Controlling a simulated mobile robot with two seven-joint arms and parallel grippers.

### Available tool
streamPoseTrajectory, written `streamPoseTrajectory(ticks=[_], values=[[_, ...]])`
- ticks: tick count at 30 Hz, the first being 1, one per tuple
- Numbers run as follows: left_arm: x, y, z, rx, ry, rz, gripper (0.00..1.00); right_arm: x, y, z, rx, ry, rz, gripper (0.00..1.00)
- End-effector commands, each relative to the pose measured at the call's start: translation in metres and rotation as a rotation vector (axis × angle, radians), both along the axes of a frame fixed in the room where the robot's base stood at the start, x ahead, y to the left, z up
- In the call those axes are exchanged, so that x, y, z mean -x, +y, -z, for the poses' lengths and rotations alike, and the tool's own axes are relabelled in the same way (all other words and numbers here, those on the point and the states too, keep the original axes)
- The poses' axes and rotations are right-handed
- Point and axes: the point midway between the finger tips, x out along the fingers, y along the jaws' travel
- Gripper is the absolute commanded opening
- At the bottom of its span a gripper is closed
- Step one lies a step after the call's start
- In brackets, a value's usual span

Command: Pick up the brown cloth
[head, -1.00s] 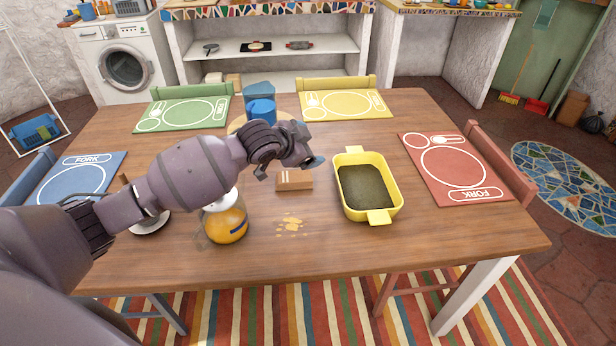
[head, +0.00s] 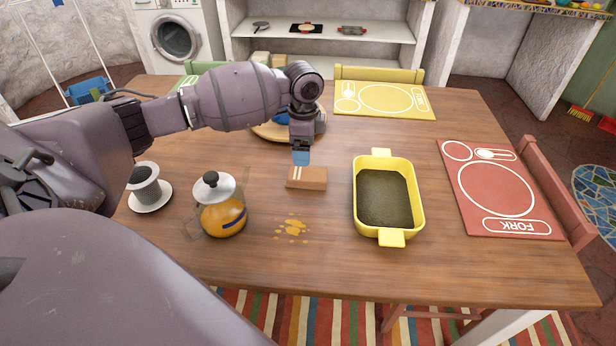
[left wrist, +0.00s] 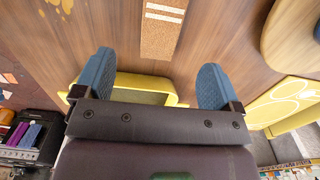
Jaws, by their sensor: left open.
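The brown cloth (head: 306,178), a small folded block with white stripes, lies flat near the middle of the wooden table. In the left wrist view the cloth (left wrist: 162,30) shows at the top, ahead of the fingers and apart from them. My left gripper (head: 301,158) points down just behind the cloth, above the table. In the left wrist view its two blue fingers (left wrist: 157,66) are spread wide with nothing held between them. My right gripper is in neither view.
A yellow dish (head: 419,205) stands right of the cloth. A glass jug with orange liquid (head: 222,215) and a cup on a saucer (head: 150,198) stand left. An orange spill (head: 292,228) lies in front. A round wooden board (head: 268,134) is behind the gripper.

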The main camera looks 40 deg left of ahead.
Motion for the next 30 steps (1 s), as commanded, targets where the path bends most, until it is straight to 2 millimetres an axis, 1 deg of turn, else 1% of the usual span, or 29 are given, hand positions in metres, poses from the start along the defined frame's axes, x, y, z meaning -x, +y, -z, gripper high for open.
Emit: streamPoseTrajectory(ticks=[1, 6, 9, 16, 22, 25, 27, 30], values=[[0.001, -0.001, 0.011, 0.001, 0.006, 0.000, 0.89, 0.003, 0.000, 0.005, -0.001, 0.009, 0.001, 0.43], [0.000, -0.001, 0.037, 0.001, 0.008, -0.001, 0.89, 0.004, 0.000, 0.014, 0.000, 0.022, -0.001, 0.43], [0.000, -0.001, 0.048, 0.000, 0.006, -0.001, 0.89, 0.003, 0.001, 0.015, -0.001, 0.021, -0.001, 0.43], [-0.001, -0.001, 0.060, 0.001, 0.003, -0.001, 0.89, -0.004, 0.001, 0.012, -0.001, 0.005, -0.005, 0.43], [-0.003, -0.004, 0.089, 0.001, 0.007, -0.001, 0.89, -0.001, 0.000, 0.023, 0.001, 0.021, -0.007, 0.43], [-0.003, -0.004, 0.100, 0.001, 0.006, -0.001, 0.89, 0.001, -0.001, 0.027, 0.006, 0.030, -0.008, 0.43], [-0.004, -0.003, 0.104, 0.001, 0.004, -0.001, 0.89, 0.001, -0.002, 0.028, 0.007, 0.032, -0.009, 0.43], [-0.004, -0.003, 0.103, 0.001, -0.001, -0.001, 0.89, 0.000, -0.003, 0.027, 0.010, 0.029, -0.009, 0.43]])
